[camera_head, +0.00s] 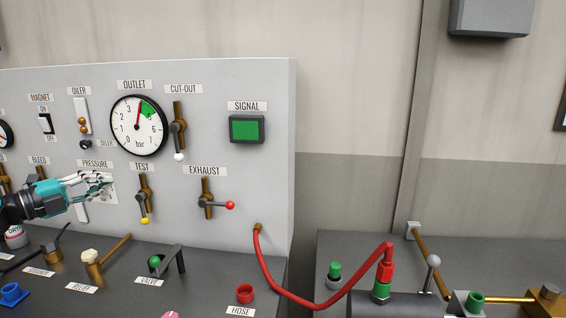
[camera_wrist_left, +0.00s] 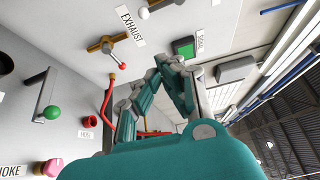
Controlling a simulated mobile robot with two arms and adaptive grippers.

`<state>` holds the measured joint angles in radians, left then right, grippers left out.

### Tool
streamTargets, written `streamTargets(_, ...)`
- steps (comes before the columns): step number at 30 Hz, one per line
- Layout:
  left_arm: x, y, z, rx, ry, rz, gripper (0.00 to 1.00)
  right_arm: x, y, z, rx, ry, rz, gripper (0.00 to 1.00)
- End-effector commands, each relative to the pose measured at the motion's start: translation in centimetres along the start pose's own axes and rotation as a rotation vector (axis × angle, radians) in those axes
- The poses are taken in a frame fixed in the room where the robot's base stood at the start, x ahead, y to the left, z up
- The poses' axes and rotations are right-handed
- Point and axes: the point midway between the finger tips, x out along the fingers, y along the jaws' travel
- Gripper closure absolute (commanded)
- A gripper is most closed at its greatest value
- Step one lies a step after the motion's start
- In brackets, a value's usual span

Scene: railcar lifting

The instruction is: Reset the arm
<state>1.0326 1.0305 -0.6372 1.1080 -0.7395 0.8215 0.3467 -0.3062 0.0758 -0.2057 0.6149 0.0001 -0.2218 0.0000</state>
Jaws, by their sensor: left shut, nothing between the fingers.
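My left gripper (camera_head: 104,186) comes in from the left edge of the head view, in front of the panel's pressure area. It is shut and empty. It covers part of the panel below the pressure label. In the left wrist view my left gripper (camera_wrist_left: 168,68) shows its teal links brought together with nothing between them. My right gripper is in neither view.
The panel (camera_head: 262,210) carries an outlet gauge (camera_head: 138,125), a cut-out lever (camera_head: 178,130), a test lever (camera_head: 144,196), an exhaust lever (camera_head: 212,204) and a green signal light (camera_head: 246,129). A red hose (camera_head: 300,300) runs to a fitting on the right bench. The green-knobbed valve (camera_head: 168,262) stands on the front bench.

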Motion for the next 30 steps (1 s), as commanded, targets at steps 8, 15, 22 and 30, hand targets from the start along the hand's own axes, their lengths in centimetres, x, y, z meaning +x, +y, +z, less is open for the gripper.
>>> streamTargets(8, 3.9, 2.7, -3.0, -0.068, -0.014, -0.068, 1.0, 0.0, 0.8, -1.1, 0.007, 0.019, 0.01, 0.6)
streamTargets(15, 7.6, 6.4, -6.9, -0.197, -0.074, -0.157, 1.0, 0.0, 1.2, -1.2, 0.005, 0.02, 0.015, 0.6)
streamTargets(22, 9.6, 13.3, -12.9, -0.477, -0.238, -0.234, 1.0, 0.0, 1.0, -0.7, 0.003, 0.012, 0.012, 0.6)
streamTargets(30, 3.1, 27.4, -22.7, -1.031, -0.696, -0.097, 1.0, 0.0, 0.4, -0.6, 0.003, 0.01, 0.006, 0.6)
